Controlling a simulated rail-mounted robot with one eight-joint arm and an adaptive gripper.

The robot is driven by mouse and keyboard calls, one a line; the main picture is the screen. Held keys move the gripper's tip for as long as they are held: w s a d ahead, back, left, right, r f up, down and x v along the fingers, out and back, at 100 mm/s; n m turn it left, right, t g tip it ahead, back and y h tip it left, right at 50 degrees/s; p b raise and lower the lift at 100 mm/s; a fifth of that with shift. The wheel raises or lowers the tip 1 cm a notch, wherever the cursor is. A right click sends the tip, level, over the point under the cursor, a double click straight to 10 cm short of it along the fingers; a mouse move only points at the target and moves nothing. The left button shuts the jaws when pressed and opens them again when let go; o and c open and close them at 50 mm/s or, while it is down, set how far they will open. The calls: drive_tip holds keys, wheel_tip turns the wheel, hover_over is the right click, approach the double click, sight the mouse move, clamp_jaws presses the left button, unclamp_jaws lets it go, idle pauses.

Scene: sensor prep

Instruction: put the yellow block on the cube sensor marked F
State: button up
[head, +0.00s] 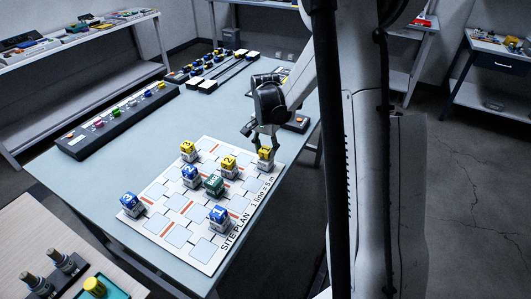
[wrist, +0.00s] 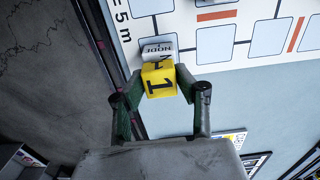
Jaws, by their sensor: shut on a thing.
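My gripper (head: 261,145) is shut on a yellow block (wrist: 159,80) at the right corner of the site plan board (head: 176,205). In the wrist view the block sits between the two fingertips and bears a black 1. It also shows in the head view (head: 265,153). A grey-white cube with the word NODE (wrist: 157,49) lies directly against or under the block. I cannot tell whether the two are joined. I cannot read a letter F on any cube. A cube with a green top (head: 213,184) stands mid-board, its mark unclear.
On the board stand yellow-topped cubes (head: 188,147) and (head: 229,163), and blue-topped cubes (head: 190,173), (head: 130,201) and (head: 218,214). A dark strip with coloured buttons (head: 118,120) lies left of the board. Dark bars lie behind it. The table between is clear.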

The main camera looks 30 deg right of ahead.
sight(266, 149)
drive_tip(key=shift+f, duration=0.6)
drive_tip(key=shift+f, duration=0.15)
drive_tip(key=o, duration=1)
wheel_tip(266, 149, up, 12)
drive_tip(key=s+a+r+n+t, duration=0.3)
drive_tip(key=s+a+r+n, duration=0.2)
drive_tip(key=s+a+r, duration=0.5)
drive_tip(key=shift+s+a+f+n+t+p, duration=0.15)
drive_tip(key=shift+s+a+n+t, duration=0.8)
drive_tip(key=shift+s, duration=1.25)
drive_tip(key=shift+s+a+r+n+t+p, duration=0.15)
drive_tip(key=shift+s+a+n+t, duration=0.3)
drive_tip(key=shift+s+a+n, duration=1.35)
drive_tip(key=shift+s+a+f+n+t+p, duration=0.15)
drive_tip(key=shift+s+a+n+t, duration=0.65)
drive_tip(key=shift+s, duration=1.8)
